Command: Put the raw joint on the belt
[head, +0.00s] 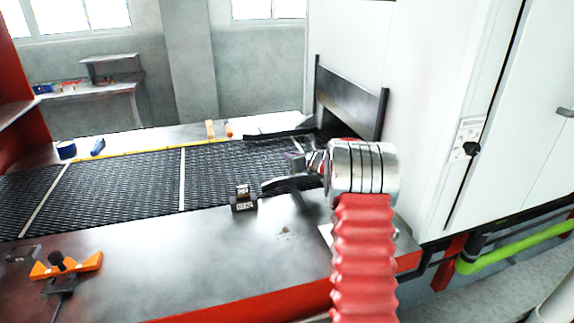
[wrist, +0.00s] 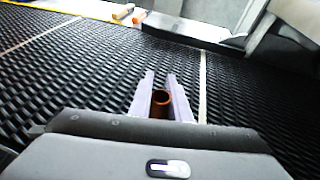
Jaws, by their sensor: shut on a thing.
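The raw joint looks like a short copper-brown tube (wrist: 160,103), open end up, in the wrist view. My gripper (wrist: 160,80) has its two pale fingers on either side of the tube and is shut on it. The black mesh belt (wrist: 72,62) lies beyond and around the fingers in the wrist view. How far the tube is above the mesh is hard to tell. In the head view the belt (head: 135,185) runs from the left toward the white machine, and my gripper end is over its right part. The joint cannot be made out there.
A dark block with a display (head: 243,199) stands on the front ledge, close to my gripper end. An orange clamp-like tool (head: 66,265) lies at front left. White cross lines mark the belt.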

